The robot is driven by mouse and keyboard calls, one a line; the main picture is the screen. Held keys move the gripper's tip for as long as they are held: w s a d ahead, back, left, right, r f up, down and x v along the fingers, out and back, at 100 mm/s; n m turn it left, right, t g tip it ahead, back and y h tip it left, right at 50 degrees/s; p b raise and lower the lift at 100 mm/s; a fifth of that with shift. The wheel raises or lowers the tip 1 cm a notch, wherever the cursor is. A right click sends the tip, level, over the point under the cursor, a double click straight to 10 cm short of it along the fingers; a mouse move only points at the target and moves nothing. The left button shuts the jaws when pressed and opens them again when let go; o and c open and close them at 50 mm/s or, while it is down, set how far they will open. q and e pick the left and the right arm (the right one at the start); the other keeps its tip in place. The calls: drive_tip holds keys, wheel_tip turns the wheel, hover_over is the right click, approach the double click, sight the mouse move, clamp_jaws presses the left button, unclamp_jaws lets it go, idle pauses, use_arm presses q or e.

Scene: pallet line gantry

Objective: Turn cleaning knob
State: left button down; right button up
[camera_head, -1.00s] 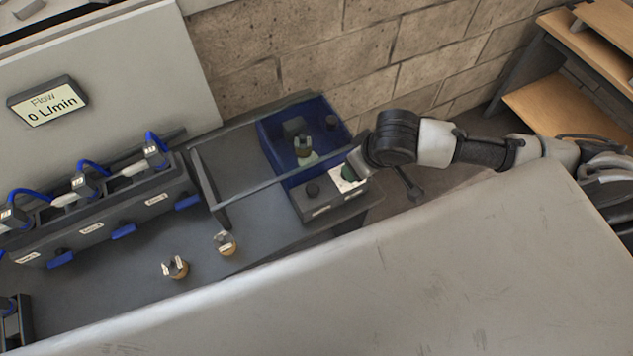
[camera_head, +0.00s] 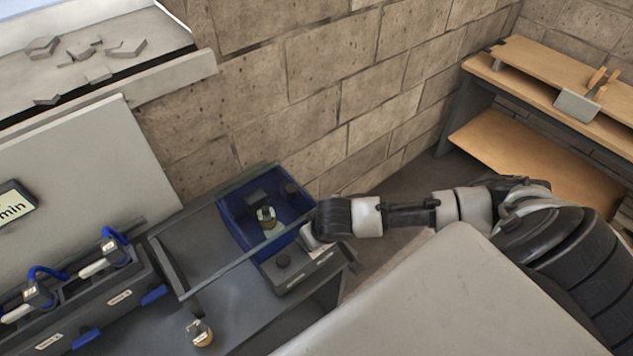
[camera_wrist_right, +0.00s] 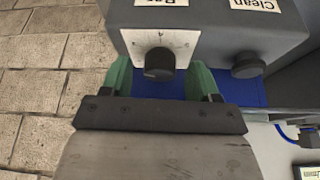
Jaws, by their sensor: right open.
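A grey control box (camera_head: 296,272) at the bench's right end carries two dark round knobs. In the right wrist view, upside down, one knob (camera_wrist_right: 247,64) sits by the "Clean" label (camera_wrist_right: 256,12). The other knob (camera_wrist_right: 159,62) is on a white plate (camera_wrist_right: 185,40) with a partly cut-off label. My right gripper (camera_wrist_right: 160,82) is open, its green fingers on either side of the white-plate knob with gaps showing. In the head view, the "Clean" knob (camera_head: 283,259) is uncovered left of my right gripper (camera_head: 309,238), which hides the other knob. My left gripper is out of view.
A blue bin (camera_head: 233,215) holding a small fitting (camera_head: 266,217) is behind the box. A frame bar (camera_head: 215,273) crosses the bench. Another fitting (camera_head: 200,333) stands in front. A pale surface (camera_head: 430,310) lies below my arm; a wooden shelf (camera_head: 540,75) is far right.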

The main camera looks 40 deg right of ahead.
drive_tip(key=shift+w+f, duration=0.15)
drive_tip(key=shift+f, duration=0.1)
drive_tip(key=c, duration=0.9)
